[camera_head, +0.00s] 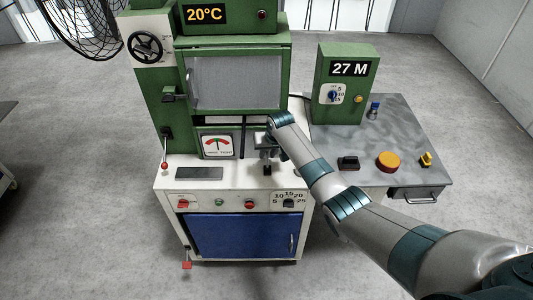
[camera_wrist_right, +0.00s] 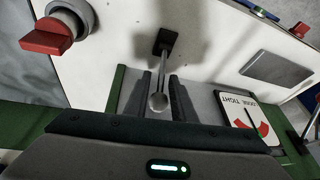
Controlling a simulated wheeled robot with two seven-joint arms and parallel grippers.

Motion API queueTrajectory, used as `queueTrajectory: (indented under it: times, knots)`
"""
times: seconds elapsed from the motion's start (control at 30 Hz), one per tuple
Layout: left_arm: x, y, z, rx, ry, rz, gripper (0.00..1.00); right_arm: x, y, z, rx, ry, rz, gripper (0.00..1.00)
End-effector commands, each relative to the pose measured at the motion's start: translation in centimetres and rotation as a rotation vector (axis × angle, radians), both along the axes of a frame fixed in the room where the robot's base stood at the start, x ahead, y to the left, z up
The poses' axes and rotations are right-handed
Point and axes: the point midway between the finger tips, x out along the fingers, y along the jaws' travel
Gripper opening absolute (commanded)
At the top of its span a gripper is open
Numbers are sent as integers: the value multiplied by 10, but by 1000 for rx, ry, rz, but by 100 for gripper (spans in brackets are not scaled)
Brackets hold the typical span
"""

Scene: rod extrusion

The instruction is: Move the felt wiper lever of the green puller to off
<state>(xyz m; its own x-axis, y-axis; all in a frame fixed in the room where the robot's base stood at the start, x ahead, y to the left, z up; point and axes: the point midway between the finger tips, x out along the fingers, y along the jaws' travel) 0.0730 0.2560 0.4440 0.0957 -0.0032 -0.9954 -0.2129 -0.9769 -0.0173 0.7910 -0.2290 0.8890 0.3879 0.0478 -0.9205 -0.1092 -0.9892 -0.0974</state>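The green puller (camera_head: 237,48) has a white console with a tension gauge (camera_head: 218,144), also in the right wrist view (camera_wrist_right: 252,118). A short lever with a black block-like end (camera_head: 267,169) is at the console beside the gauge. In the right wrist view its pale rod (camera_wrist_right: 163,72) runs from the black end (camera_wrist_right: 165,41) down between my fingers. My right gripper (camera_head: 266,152) is over this lever, its fingers (camera_wrist_right: 162,80) apart on either side of the rod; contact is unclear. No label for the felt wiper shows. My left gripper is not in view.
A red-knobbed lever (camera_head: 164,165) stands left of the gauge. A red knob (camera_wrist_right: 46,37) is near the lever in the right wrist view. To the right, a grey table (camera_head: 412,163) carries a green 27 M box (camera_head: 345,90) and an orange button (camera_head: 388,162).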

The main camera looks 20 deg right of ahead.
Motion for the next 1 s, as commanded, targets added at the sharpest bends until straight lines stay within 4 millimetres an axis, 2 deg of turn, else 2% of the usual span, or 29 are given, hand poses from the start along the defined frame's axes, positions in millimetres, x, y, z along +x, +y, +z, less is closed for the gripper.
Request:
queueTrajectory:
  times: [0.1,0.47,0.57,0.6,1.0]
  knots:
    - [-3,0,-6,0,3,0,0,-1,1,-6,0,0,0,23]
    - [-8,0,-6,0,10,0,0,-1,2,-7,0,0,0,23]
    - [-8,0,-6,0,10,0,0,-1,2,-7,0,-1,0,2]
    - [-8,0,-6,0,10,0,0,-1,2,-6,0,-1,0,0]
    - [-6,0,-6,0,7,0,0,3,0,-1,-1,-13,-1,0]
